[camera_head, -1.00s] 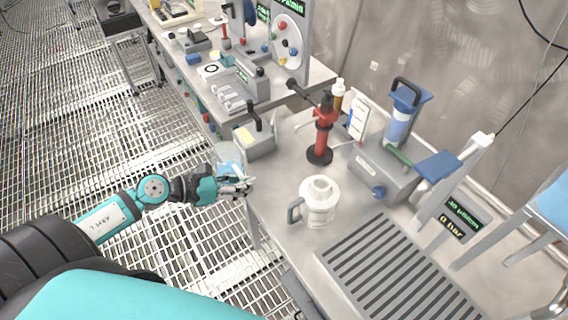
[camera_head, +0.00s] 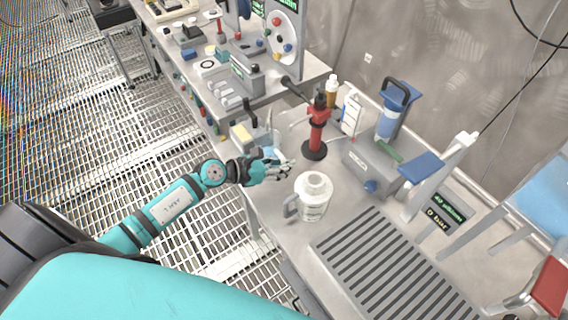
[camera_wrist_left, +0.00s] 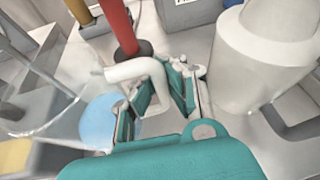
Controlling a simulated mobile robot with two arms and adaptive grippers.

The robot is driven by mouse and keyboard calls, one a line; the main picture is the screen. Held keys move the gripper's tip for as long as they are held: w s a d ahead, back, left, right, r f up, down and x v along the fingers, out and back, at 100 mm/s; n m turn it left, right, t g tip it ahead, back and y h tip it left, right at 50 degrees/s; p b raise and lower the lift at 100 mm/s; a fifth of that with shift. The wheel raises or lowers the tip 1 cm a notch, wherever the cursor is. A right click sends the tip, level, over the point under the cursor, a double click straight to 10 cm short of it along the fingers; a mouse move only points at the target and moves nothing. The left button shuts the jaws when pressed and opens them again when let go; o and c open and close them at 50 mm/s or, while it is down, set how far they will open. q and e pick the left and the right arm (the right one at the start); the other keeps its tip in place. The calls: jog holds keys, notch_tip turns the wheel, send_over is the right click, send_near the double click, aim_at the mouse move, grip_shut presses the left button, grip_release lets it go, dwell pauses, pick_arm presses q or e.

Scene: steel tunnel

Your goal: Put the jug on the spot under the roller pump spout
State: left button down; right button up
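The clear jug (camera_head: 273,132) shows in the head view just behind my left gripper (camera_head: 284,166), above the near bench's left edge. In the left wrist view the jug's clear body, with pale blue inside (camera_wrist_left: 98,122), is at the left. Its white handle (camera_wrist_left: 148,70) runs between the teal fingers of my left gripper (camera_wrist_left: 158,88), which are shut on it. Part of the jug is hidden by the gripper. The panel with a white disc of coloured rollers (camera_head: 283,38), apparently the roller pump, stands on the far bench. My right gripper is out of view.
A white canister (camera_head: 313,198) stands close right of the gripper. A red stand (camera_head: 316,135) stands behind it, and a grey box with a yellow top (camera_head: 243,134) is left of the jug. A ringed white disc (camera_head: 208,65) lies on the crowded far bench. A slotted grate (camera_head: 390,270) is clear.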

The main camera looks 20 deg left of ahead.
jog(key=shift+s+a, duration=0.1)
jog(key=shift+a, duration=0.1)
